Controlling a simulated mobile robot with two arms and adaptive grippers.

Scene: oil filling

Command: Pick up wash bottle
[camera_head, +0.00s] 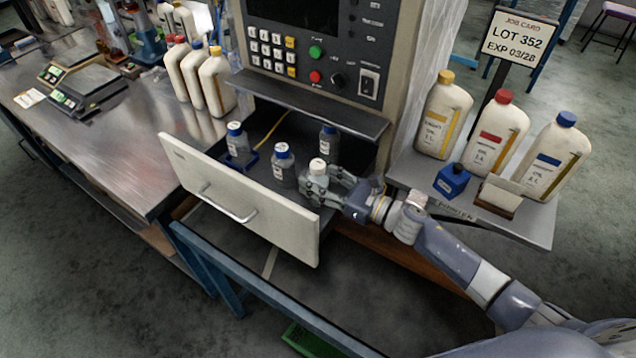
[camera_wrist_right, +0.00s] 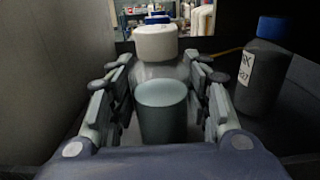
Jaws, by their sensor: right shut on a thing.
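The wash bottle (camera_head: 317,169), a small clear bottle with a white cap, stands upright inside the open drawer near its right end. My right gripper (camera_head: 326,183) reaches in from the right, shut on the bottle's body. In the right wrist view the white-capped bottle (camera_wrist_right: 155,45) is between the two fingers of the right gripper (camera_wrist_right: 160,95), with a blue-grey round shape low in front of it. The fingers hide part of the bottle's sides. I cannot tell whether its base touches the drawer floor. My left gripper is not in view.
Blue-capped bottles (camera_head: 283,165) share the open drawer (camera_head: 240,200); one (camera_wrist_right: 262,68) is close on the right in the wrist view. The drawer front and control cabinet (camera_head: 325,60) bound the space.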

